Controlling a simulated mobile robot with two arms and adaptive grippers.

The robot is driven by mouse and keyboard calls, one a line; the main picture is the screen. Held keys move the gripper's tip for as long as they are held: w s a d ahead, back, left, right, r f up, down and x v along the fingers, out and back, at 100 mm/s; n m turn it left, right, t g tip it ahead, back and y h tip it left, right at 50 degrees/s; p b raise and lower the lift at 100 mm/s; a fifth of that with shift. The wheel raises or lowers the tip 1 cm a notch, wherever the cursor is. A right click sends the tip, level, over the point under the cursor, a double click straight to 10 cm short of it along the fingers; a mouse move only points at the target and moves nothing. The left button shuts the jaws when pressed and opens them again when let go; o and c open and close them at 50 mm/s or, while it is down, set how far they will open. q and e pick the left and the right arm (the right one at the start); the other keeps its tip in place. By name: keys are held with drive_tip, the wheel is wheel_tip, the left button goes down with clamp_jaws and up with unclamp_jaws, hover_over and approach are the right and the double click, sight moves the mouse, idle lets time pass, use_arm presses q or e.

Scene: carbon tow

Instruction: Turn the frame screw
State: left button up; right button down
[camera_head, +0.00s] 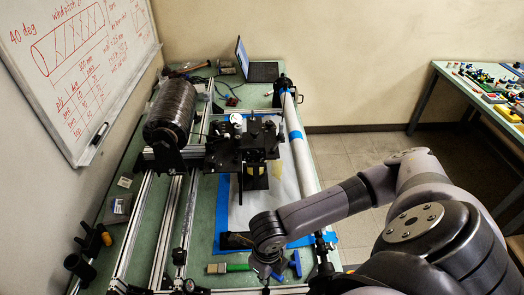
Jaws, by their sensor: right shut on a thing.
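My right gripper (267,264) points down at the front rail of the aluminium frame (230,291), near the bottom of the head view. It is shut on a small part there, which looks to be the frame screw; my wrist and fingers hide most of it, so its turn angle cannot be told. A dark upright post stands on the frame just right of the gripper. My left gripper is not in view.
A green-handled tool (228,267) and a blue-handled tool (295,263) lie beside my gripper. A black fibre spool (172,110), a black carriage (243,147) and a white tube (298,140) are on the rig. A laptop (258,70) stands behind; floor is clear to the right.

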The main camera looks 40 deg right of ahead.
drive_tip(key=shift+f, duration=0.1)
idle(0.3)
drive_tip(key=shift+f+b, duration=1.1)
drive_tip(key=shift+f, duration=1.1)
drive_tip(key=shift+f+b, duration=0.6)
drive_tip(key=shift+f, duration=0.55)
